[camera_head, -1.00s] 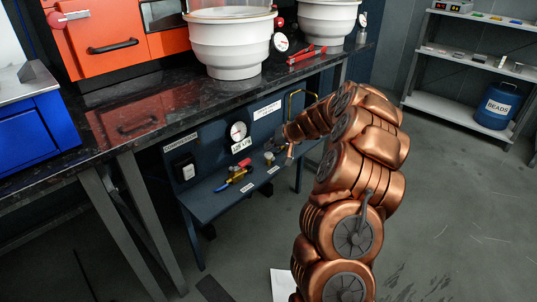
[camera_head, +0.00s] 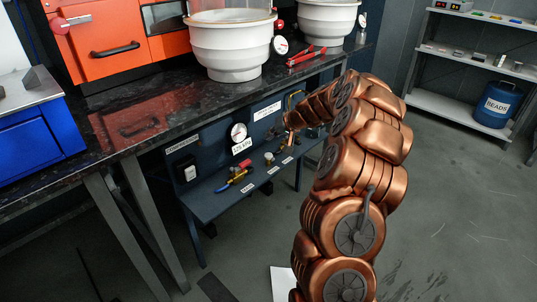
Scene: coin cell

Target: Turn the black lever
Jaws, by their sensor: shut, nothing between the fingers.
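My copper arm reaches from the lower right to the dark blue panel (camera_head: 205,140) under the bench. My gripper (camera_head: 281,128) is small and dark at the arm's far end, shut and empty, in front of the panel's right part. Below it, a small brass fitting (camera_head: 268,159) stands on the narrow shelf (camera_head: 215,203), with another small valve (camera_head: 284,146) just right of it. I cannot clearly make out a black lever; it may be too small or hidden by the gripper. Left of the fitting lies a handle group in red, yellow and blue (camera_head: 236,179).
A round gauge (camera_head: 238,132) with a kPa label and a black-and-white switch (camera_head: 189,167) are on the panel. The black bench top (camera_head: 160,104) overhangs the panel. The floor at right is clear.

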